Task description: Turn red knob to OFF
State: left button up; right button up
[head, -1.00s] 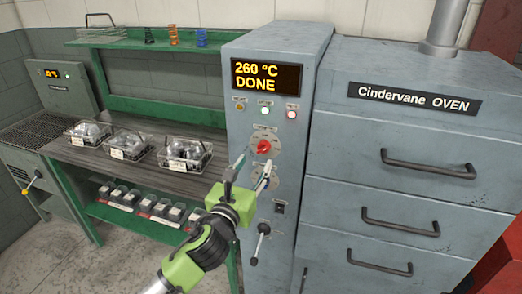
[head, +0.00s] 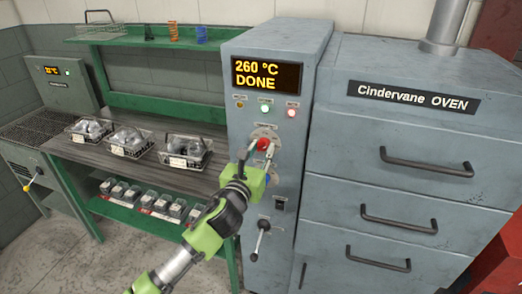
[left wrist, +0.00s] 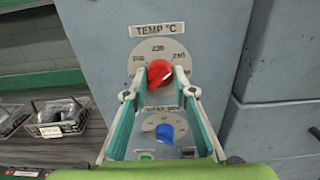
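The red knob (head: 263,144) sits on a round dial on the oven's grey control column (head: 292,58). In the left wrist view the red knob (left wrist: 160,73) is under a "TEMP °C" label, with 200, 230 and a partly hidden number at right on the dial; I cannot see an OFF mark. My left gripper (head: 257,150) is at the dial, its two fingers on either side of the knob. In the left wrist view the left gripper (left wrist: 160,78) looks open, with narrow gaps beside the knob. My right gripper is not in view.
A blue knob (left wrist: 165,133) is just below, between my fingers. A lever (head: 262,232) hangs lower on the column. The display (head: 266,76) reads "260 °C DONE". Oven drawers with handles (head: 425,163) stand at right; wire baskets (head: 186,150) sit on the bench at left.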

pick_arm(q)
jog(key=shift+c, duration=1.3)
